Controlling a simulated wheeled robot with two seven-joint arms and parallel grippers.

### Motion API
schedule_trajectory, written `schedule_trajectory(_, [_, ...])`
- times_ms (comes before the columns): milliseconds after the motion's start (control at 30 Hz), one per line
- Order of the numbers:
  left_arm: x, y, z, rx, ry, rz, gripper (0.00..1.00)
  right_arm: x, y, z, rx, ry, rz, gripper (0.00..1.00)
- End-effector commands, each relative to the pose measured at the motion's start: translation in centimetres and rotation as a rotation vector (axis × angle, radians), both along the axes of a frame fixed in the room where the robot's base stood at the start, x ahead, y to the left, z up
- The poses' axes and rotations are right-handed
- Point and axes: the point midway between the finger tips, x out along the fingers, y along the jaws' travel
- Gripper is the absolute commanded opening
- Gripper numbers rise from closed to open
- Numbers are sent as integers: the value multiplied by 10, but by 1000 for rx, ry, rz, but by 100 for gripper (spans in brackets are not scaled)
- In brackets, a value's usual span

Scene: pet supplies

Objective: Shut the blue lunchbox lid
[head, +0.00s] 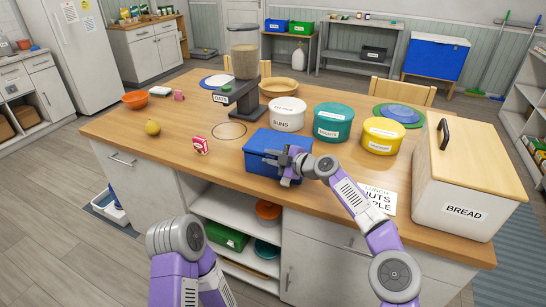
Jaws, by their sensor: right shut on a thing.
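The blue lunchbox (262,142) sits near the front edge of the wooden counter, left of the middle of my right arm. Its top looks flat and blue, but I cannot tell whether the lid is fully down. My right gripper (284,165) is at the lunchbox's front right side, shut on part of it. The gripper hides that part, so I cannot tell whether it is the lid edge or the body. My left arm shows at the bottom left, below the counter edge, and its gripper is not in view.
A white buns tub (287,115), a teal tub (332,127) and a yellow tub (383,137) stand behind the lunchbox. A large bread box (455,205) is at right, a note card (376,199) near it. A small red carton (200,146) stands left; a dispenser (245,75) is behind.

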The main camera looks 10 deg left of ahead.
Motion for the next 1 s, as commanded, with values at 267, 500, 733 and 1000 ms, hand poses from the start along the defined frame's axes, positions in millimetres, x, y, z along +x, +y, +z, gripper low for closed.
schedule_trajectory(267, [0, 0, 0, 0, 0, 0, 38, 1, -1, -1, -1, 2, -3, 33])
schedule_trajectory(500, [0, 0, -1, 0, 0, 0, 38, 0, -3, 1, 1, 0, -2, 33])
schedule_trajectory(733, [0, 0, -5, 0, 0, 0, 38, -8, -22, 5, -1, 0, -3, 33])
schedule_trajectory(1000, [0, 0, -7, 0, 0, 0, 38, -23, -54, 13, 0, 1, -5, 33])
